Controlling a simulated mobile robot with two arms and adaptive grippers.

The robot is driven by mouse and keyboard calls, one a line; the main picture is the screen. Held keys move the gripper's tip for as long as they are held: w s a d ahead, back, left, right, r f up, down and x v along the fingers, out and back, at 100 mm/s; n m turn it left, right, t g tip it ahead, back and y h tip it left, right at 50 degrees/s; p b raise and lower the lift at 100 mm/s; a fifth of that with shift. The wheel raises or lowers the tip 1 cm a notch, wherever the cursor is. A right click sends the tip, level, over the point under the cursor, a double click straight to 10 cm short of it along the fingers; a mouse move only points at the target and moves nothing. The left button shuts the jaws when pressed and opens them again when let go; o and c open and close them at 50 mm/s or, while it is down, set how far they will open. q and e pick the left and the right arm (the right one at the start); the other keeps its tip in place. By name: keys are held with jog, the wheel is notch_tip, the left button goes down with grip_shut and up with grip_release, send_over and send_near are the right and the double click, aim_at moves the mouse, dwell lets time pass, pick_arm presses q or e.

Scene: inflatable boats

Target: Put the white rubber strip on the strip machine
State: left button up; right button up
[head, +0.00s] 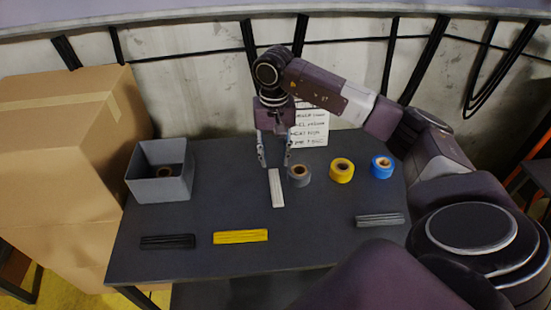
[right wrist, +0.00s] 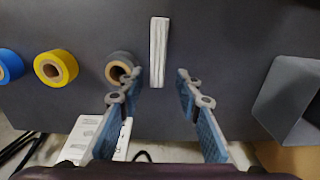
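The white rubber strip (head: 276,188) lies flat on the dark table, its long side running away from me. It also shows in the right wrist view (right wrist: 159,48), ahead of the fingers. My right gripper (head: 274,163) is open and empty above the strip's far end. In the right wrist view its fingertips (right wrist: 154,82) stand apart on either side of the strip's near end, without visible contact. How high they are above the table is hard to tell. I cannot make out a strip machine in either view. My left gripper is not in view.
On the dark table (head: 310,237) are grey (head: 299,175), yellow (head: 341,170) and blue (head: 381,167) tape rolls. Black (head: 168,242), yellow (head: 240,237) and grey (head: 380,220) strips lie nearer. A grey bin (head: 160,190) holds a roll. Cardboard boxes (head: 65,160) stand left.

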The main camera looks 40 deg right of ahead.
aim_at(275, 183)
notch_tip(275, 183, down, 10)
jog(key=p, duration=0.3)
jog(key=shift+d+r+p, duration=0.15)
jog(key=shift+r+p, duration=0.05)
jog(key=shift+p, duration=0.15)
jog(key=shift+f, duration=0.3)
jog(key=shift+c, duration=0.7)
grip_shut()
